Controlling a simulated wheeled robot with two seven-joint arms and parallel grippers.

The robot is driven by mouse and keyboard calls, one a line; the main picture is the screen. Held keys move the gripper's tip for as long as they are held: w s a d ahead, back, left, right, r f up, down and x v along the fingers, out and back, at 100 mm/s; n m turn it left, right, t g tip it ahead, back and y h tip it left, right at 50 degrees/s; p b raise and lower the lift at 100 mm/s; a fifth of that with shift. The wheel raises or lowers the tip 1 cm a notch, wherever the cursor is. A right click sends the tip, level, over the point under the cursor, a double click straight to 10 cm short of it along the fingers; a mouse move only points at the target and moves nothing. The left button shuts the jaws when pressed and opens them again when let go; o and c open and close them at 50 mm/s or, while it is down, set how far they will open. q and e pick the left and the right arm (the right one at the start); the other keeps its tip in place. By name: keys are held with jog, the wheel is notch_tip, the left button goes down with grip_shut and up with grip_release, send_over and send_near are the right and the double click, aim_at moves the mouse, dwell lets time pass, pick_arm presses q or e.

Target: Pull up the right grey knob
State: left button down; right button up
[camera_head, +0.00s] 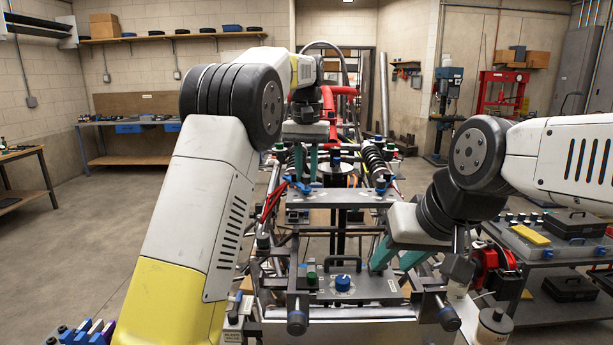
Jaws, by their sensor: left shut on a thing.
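The tube chassis (331,312) fills the middle of the view, with rails, plates and several knobs. My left gripper (306,162) is over its far part, teal fingers pointing down and close together. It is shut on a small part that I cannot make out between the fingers. My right gripper (397,258) is at the near right part of the chassis, teal fingers pointing down and left with a gap between them. The tips are close to the near plate. I cannot pick out the right grey knob with certainty; my arms and the gripper bodies hide parts of the chassis.
A blue knob (342,282) sits on the near plate, left of my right gripper. A coil spring shock (376,160) and red tubes (330,97) stand at the far part. A cart with cases (572,224) is at the right. The floor (100,230) at left is clear.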

aim_at(306, 176)
pick_arm(q)
jog(key=shift+r, duration=0.5)
jog(key=c, duration=1.2)
grip_release()
notch_tip(306, 176, up, 7)
jog(key=shift+w+f, duration=0.1)
jog(key=shift+f, duration=0.05)
jog(key=shift+r, duration=0.5)
